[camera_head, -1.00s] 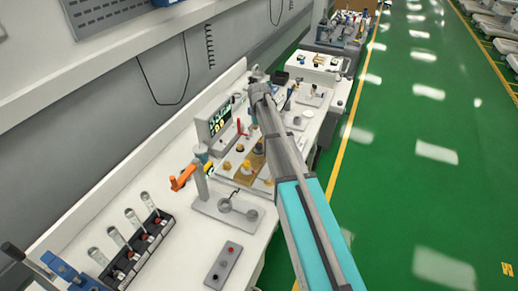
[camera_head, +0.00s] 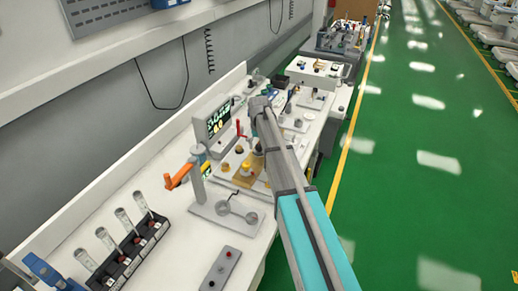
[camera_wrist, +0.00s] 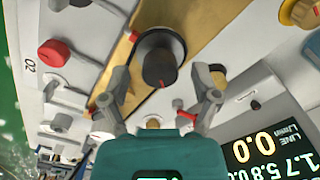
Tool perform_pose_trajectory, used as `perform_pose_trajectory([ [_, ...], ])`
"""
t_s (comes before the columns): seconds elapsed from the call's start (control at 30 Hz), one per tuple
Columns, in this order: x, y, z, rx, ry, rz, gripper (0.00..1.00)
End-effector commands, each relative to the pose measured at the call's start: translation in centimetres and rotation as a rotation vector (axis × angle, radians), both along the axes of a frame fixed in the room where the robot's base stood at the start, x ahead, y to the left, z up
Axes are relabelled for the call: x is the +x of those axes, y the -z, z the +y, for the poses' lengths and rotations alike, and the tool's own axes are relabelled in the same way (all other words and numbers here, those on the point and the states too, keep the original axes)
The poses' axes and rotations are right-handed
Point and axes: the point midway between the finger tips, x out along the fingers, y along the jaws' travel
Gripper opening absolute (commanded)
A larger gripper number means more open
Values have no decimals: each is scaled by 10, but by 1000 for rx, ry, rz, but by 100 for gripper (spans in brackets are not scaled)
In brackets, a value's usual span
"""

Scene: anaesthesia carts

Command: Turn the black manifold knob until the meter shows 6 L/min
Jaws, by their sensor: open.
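The black manifold knob (camera_wrist: 160,66) is near the top middle of the wrist view, with a red mark on its near edge. It sits on a brass-coloured strip (camera_wrist: 117,52). My gripper (camera_wrist: 162,82) is open, with one finger on each side of the knob's near end. I cannot tell whether either finger touches it. The meter (camera_wrist: 268,150) at lower right shows a large 0.0 under LINE L/min, with smaller digits below.
A red knob (camera_wrist: 54,53) is to the left and a yellow knob (camera_wrist: 301,12) at upper right of the wrist view. In the head view, an orange-handled part (camera_head: 180,177) and a rack of tubes (camera_head: 128,262) stand nearer. The green floor (camera_head: 430,190) is clear.

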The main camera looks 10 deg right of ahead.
Motion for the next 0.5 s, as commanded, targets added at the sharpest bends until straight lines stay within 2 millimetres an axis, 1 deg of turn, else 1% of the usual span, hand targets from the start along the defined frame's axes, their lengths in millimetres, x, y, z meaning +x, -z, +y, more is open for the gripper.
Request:
perform_pose_trajectory([
  [0.1, 0, 3, 0, 0, 0, 0, 79],
  [0.4, 0, 2, 0, 0, 0, 0, 79],
  [0.43, 0, 2, 0, 0, 0, 0, 75],
  [0.5, 0, 2, 0, 0, 0, 0, 62],
])
